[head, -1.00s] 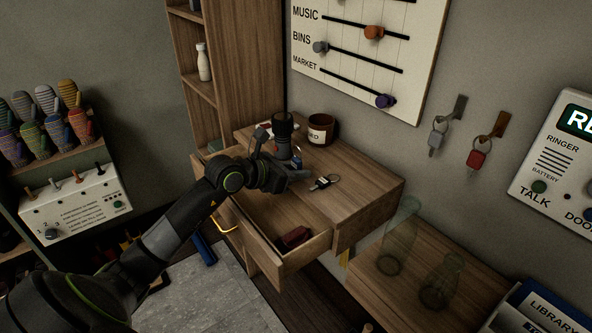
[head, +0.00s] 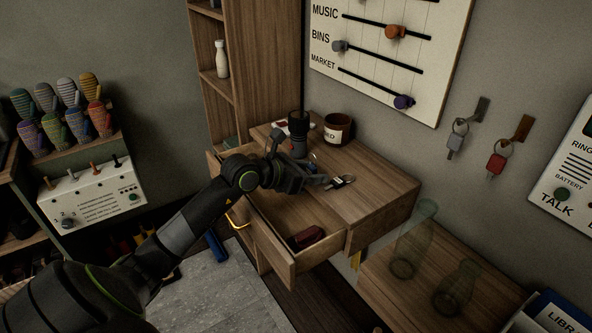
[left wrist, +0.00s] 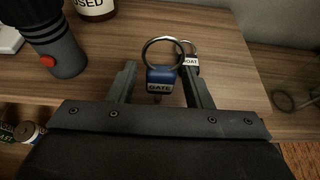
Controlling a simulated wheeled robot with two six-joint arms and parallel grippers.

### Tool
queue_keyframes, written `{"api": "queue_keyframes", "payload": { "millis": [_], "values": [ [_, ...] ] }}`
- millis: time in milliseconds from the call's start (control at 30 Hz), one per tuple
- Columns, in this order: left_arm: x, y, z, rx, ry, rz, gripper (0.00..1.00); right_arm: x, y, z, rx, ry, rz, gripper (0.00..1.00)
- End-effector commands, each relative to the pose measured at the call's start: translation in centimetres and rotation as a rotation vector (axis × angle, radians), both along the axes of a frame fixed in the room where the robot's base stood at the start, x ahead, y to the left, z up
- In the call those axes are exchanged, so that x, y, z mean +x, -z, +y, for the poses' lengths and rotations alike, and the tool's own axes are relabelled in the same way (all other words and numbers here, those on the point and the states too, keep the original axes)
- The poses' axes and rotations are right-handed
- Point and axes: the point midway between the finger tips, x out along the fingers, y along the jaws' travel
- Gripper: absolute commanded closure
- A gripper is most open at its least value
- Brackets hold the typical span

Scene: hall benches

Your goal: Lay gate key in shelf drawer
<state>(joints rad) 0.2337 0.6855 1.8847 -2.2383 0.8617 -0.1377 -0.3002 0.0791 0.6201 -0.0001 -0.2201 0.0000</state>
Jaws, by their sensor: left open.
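The gate key (left wrist: 160,80), with a blue tag marked GATE and a metal ring, lies on the wooden shelf top (head: 385,188). In the left wrist view it sits between the two fingers of my left gripper (left wrist: 160,85), which is open. In the head view my left gripper (head: 318,182) is low over the shelf top, above the drawer's back edge, and I cannot make out the gate key clearly. The shelf drawer (head: 262,228) is pulled open below and holds a dark red object (head: 307,237). My right gripper is not in view.
A second key marked BOAT (left wrist: 190,62) lies close beside the right finger; it also shows in the head view (head: 341,182). A flashlight (head: 299,130) and a brown jar (head: 337,129) stand behind. Glass bottles (head: 412,245) stand on a lower shelf at right.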

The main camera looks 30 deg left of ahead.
Motion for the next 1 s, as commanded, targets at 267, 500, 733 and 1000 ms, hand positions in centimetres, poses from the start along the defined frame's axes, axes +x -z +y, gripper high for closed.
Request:
{"api": "queue_keyframes", "payload": {
  "millis": [267,500,733,1000],
  "values": [
    [-2.4,-1.9,1.1,0.008,0.001,0.000,0.55,0.0,-0.5,0.0,0.000,0.000,0.000,0.64],
    [-5.3,-3.2,2.2,0.007,0.001,0.001,0.55,0.0,-0.5,0.0,0.000,0.000,0.000,0.64],
    [-7.7,-4.3,3.2,0.007,0.001,0.002,0.55,0.0,-0.8,0.0,-0.001,0.000,0.000,0.64],
    [-9.6,-5.2,4.1,0.005,-0.003,0.001,0.55,0.0,-1.5,-0.1,-0.001,0.000,0.000,0.64]
  ]
}}
